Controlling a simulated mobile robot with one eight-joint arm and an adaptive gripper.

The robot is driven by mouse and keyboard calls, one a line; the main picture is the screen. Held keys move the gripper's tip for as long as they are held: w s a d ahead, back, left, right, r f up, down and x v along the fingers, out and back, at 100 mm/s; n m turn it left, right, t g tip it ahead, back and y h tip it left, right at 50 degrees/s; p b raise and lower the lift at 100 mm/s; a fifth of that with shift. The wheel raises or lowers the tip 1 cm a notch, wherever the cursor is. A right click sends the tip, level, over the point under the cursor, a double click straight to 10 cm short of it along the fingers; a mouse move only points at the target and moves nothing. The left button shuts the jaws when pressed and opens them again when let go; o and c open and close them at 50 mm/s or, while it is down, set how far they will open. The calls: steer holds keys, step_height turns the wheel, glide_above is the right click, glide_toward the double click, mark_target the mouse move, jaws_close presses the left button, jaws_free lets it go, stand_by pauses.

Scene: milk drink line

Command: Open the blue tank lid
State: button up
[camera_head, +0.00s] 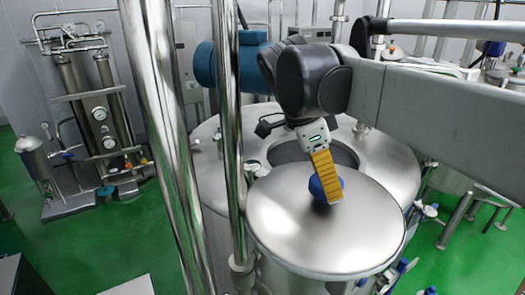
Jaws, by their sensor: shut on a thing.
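The tank lid (300,235) is a round, shiny steel disc with a blue knob (318,189) near its far edge. Behind the lid, part of a dark round opening (290,152) shows in the top of the steel tank (388,160). My gripper (328,188), with yellow ribbed fingers, reaches down from above and is shut on the blue knob. The fingers cover part of the knob, and only one finger shows clearly.
Two vertical steel pipes (232,120) stand close at the left of the lid. A blue motor (205,65) sits behind the tank. A filter unit with gauges (95,110) stands at the left. Green floor (140,235) is open at lower left.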

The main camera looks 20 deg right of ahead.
steer(key=o, duration=1.5)
steer(key=shift+w+d, duration=0.1)
steer(key=shift+w, duration=0.05)
steer(key=shift+r, duration=0.1)
step_height(320, 180, up, 10)
steer(key=shift+f, duration=0.1)
steer(key=shift+f, duration=0.1)
